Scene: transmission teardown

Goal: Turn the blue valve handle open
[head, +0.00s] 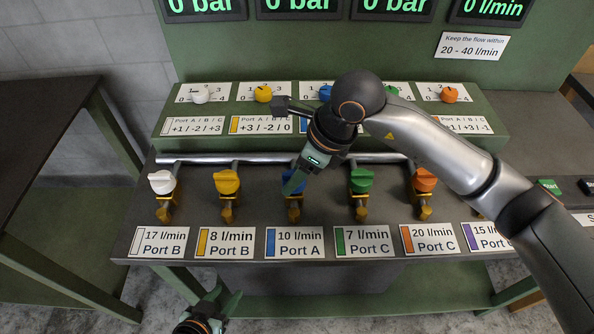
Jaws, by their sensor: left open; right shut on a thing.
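The blue valve handle (293,203) sits in the row of valves on the pipe, above the "10 l/min Port A" label (294,242). My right gripper (294,184) comes down over it from above and is shut on it, hiding most of its upper part. My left gripper (221,299) is open and empty at the bottom of the picture, in front of the bench edge and apart from the valves.
White (162,182), yellow (227,181), green (361,180) and orange (424,180) valves flank the blue one closely. Small coloured knobs sit on the raised green panel (487,128) behind. Displays above read 0 bar and 0 l/min (490,8). My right arm covers the right side.

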